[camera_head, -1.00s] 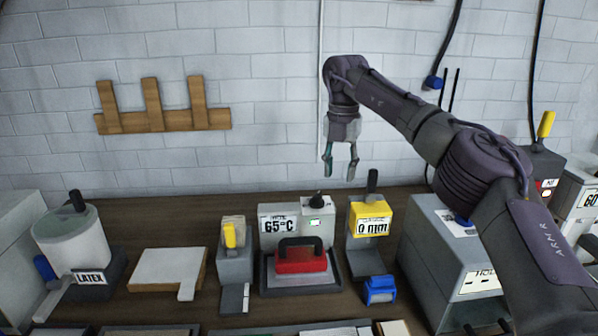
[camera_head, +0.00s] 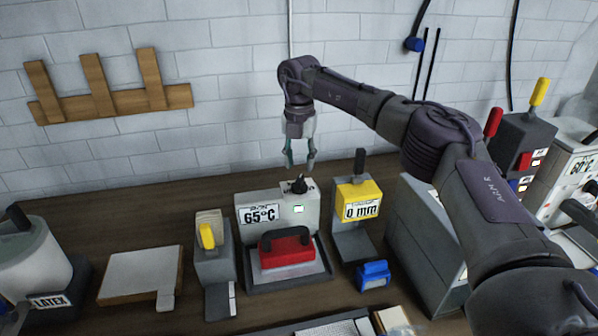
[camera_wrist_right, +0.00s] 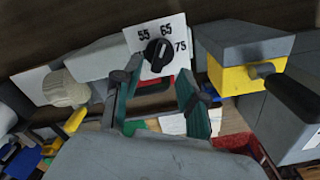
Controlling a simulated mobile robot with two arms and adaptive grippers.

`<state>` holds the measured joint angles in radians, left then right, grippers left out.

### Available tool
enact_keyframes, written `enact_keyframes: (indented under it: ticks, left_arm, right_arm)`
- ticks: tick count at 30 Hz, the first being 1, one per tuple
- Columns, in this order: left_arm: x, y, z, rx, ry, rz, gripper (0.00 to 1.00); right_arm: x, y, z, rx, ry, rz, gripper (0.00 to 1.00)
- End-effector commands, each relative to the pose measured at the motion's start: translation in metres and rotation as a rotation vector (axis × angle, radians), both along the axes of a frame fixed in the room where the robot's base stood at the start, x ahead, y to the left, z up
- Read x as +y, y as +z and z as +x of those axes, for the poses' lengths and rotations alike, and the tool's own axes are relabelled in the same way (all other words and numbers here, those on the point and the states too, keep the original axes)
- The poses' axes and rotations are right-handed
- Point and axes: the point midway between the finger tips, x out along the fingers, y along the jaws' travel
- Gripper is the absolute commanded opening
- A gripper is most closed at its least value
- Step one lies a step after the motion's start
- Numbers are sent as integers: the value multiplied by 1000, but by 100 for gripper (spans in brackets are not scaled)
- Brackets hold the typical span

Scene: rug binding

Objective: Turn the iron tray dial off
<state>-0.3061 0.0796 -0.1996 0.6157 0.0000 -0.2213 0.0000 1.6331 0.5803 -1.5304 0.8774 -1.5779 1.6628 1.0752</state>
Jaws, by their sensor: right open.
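The iron tray dial (camera_head: 299,186) is a small black knob on top of a light grey box (camera_head: 262,210) labelled 65°C, with a lit greenish window. In the right wrist view the knob (camera_wrist_right: 158,54) sits on a white scale plate marked 55, 65 and 75. The red iron (camera_head: 287,250) with a black handle rests on the dark tray (camera_head: 262,286) in front of the box. My right gripper (camera_head: 300,164) is open and empty, pointing down just above the dial. In the wrist view its fingertips (camera_wrist_right: 158,70) are apart, one toward each side of the knob.
A yellow-topped device labelled 0 mm (camera_head: 358,198) stands close right of the box. A grey device with a yellow lever (camera_head: 213,262) stands at its left. A latex pot (camera_head: 32,262) and a pale board (camera_head: 142,272) are farther left. A wooden rack (camera_head: 110,100) is on the wall.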

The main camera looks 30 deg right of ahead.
Motion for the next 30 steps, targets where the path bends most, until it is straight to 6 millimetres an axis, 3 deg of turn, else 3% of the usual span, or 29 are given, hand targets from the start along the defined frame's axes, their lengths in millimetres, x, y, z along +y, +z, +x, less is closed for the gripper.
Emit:
enact_keyframes:
  ticks: [3,9,20,28,30]
  left_arm:
    - [0,10,4,-7,-1,0,40]
    - [-1,16,10,-17,-1,-2,40]
    - [-1,16,10,-16,-1,-2,40]
    - [0,15,8,-12,-1,-1,40]
    - [0,15,8,-12,-1,-1,40]
  right_arm:
    - [0,-21,-1,3,0,0,42]
    - [0,-44,0,0,0,0,42]
    - [0,-51,0,-1,0,0,42]
    - [0,-50,0,-1,0,0,0]
    - [0,-50,0,-1,0,0,0]
